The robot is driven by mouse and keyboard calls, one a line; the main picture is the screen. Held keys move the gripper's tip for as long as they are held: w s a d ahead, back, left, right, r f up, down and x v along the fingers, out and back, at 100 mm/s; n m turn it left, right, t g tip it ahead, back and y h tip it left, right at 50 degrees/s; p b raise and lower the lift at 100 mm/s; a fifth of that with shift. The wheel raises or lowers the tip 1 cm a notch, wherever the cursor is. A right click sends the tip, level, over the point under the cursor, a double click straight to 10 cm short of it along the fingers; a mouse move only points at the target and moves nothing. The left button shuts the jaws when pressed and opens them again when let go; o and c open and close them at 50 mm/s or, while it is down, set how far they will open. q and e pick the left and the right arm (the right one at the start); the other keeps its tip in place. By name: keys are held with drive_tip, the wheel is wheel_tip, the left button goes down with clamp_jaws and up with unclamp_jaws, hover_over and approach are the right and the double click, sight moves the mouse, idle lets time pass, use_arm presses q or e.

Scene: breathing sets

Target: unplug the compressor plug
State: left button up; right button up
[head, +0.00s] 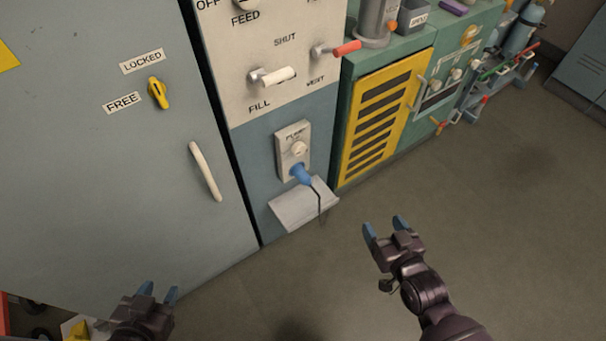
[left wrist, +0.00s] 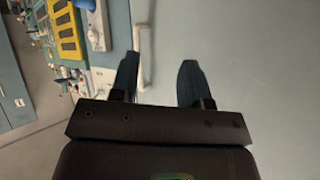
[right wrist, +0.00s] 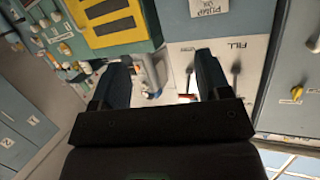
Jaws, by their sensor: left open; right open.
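A blue plug (head: 300,174) sits in the lower part of a pale socket plate (head: 292,148) labelled PUMP, low on the blue-grey panel, with a dark cord hanging from it over a small sloped white shelf (head: 296,208). I take it for the compressor plug; no compressor label is readable. My right gripper (head: 385,228) is open and empty, over the floor to the right of the plug and apart from it. My left gripper (head: 158,292) is open and empty at the lower left, in front of the grey cabinet door. The plug is not clearly visible in either wrist view.
The grey door has a white handle (head: 205,172) and a yellow latch (head: 158,93) between LOCKED and FREE. Above the socket are FILL and SHUT/WEST-like valve levers (head: 278,76). A yellow vent grille (head: 380,118) stands right of the panel. The floor at right is clear.

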sight(309, 183)
drive_tip(key=w+a+f+n+t+y+b, duration=0.1)
drive_tip(key=w+a+f+y+b, duration=0.1)
drive_tip(key=w+a+f+b, duration=0.4)
drive_tip(key=w+a+f+y+b, duration=0.1)
drive_tip(key=w+a+y, duration=0.25)
drive_tip(key=w, duration=0.45)
drive_tip(key=w+a+f+n+b, duration=0.1)
drive_tip(key=f+b, duration=0.1)
drive_tip(key=f, duration=0.1)
drive_tip(key=w+a+f+n+b, duration=0.1)
drive_tip(key=f, duration=0.2)
drive_tip(key=w+a+f+n+b, duration=0.1)
drive_tip(key=a+f+b, duration=0.1)
drive_tip(key=shift+w+f+y+b, duration=0.25)
drive_tip(key=shift+w+f+b, duration=0.05)
drive_tip(key=shift+f, duration=0.1)
drive_tip(key=shift+w+a+f+n, duration=0.1)
drive_tip(key=shift+f+n, duration=0.05)
drive_tip(key=shift+n, duration=0.15)
use_arm(q)
wheel_tip(309, 183, down, 8)
drive_tip(key=d+h, duration=0.1)
drive_tip(key=shift+d+m, duration=0.25)
drive_tip(key=shift+m, duration=0.15)
use_arm(e)
drive_tip(key=shift+g, duration=0.3)
use_arm(q)
drive_tip(key=shift+w+r, duration=0.1)
use_arm(e)
drive_tip(key=shift+r, duration=0.2)
